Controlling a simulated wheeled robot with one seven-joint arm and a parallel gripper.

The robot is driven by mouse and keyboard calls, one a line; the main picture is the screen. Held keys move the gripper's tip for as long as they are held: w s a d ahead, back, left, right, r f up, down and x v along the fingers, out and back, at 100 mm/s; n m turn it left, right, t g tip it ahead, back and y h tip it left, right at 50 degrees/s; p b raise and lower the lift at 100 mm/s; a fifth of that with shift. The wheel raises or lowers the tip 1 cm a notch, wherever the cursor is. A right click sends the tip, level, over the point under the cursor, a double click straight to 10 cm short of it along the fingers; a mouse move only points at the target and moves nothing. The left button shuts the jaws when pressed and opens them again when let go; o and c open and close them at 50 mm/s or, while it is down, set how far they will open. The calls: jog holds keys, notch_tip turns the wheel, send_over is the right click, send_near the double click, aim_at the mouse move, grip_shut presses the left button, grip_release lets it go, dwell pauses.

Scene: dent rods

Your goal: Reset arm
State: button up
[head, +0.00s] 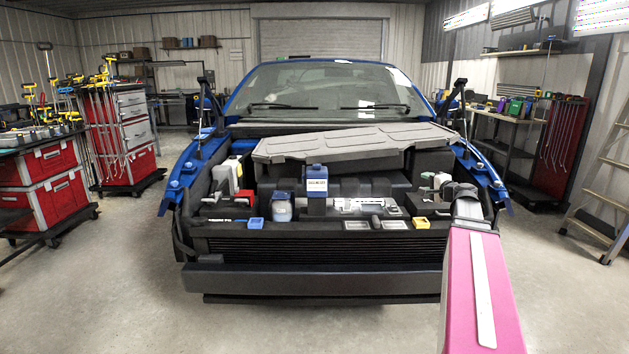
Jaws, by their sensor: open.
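My arm reaches in from the bottom right of the head view as a thick pink link with a pale strip along it. At its far end is a light grey bracket and a dark part, my gripper (461,190), in front of the right side of the open engine bay. My gripper is open. Its fingers are small and hard to make out against the dark bay, and nothing is seen held in it.
A blue car (326,85) with an open front faces me. A dark cover (355,143) lies tilted over the bay, behind a blue labelled bottle (317,181). Red tool cabinets (45,200) stand left, a ladder (606,185) right. The floor before the bumper is clear.

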jog(key=s+a+f+n+g, duration=0.4)
jog(key=s+a+f+g, duration=0.1)
jog(key=a+f, duration=0.5)
jog(key=s+a+f+n+g, duration=0.3)
jog(key=s+a+f+g, duration=0.15)
jog(key=a+f, duration=0.5)
jog(key=s+a+f+n+g+h, duration=0.3)
jog(key=s+f+n+g+h, duration=0.2)
jog(key=s+f, duration=0.9)
jog(key=shift+s+f+g+h, duration=0.35)
jog(key=shift+s+g+h, duration=0.25)
jog(key=shift+s, duration=0.45)
